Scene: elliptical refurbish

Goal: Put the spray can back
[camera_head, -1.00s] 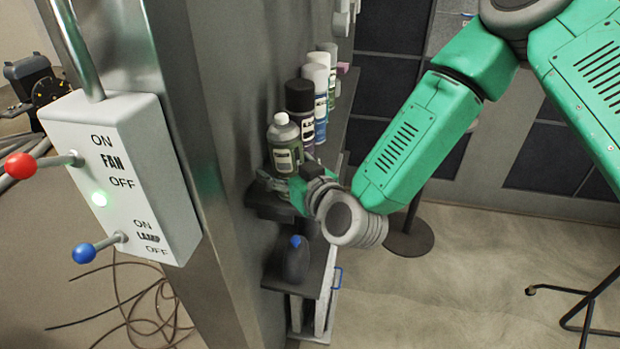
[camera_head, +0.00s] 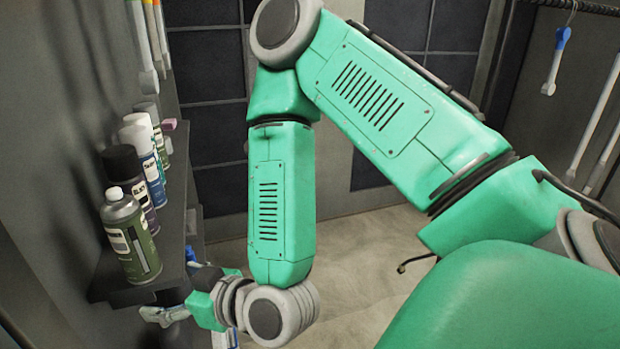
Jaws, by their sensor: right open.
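Several spray cans stand upright in a row on a dark wall shelf at the left. The nearest is a grey-green can (camera_head: 130,236) with a light cap, at the shelf's front end. Behind it are a black-capped can (camera_head: 130,178) and white-capped cans (camera_head: 143,152). My right gripper (camera_head: 150,316) is open and empty, low beside the shelf's near end, below and apart from the grey-green can. My left gripper is not in view.
The dark shelf (camera_head: 112,282) juts from the grey wall, with a pink item (camera_head: 168,125) farther back. My green right arm fills the middle and right. Floor (camera_head: 365,250) shows behind the arm.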

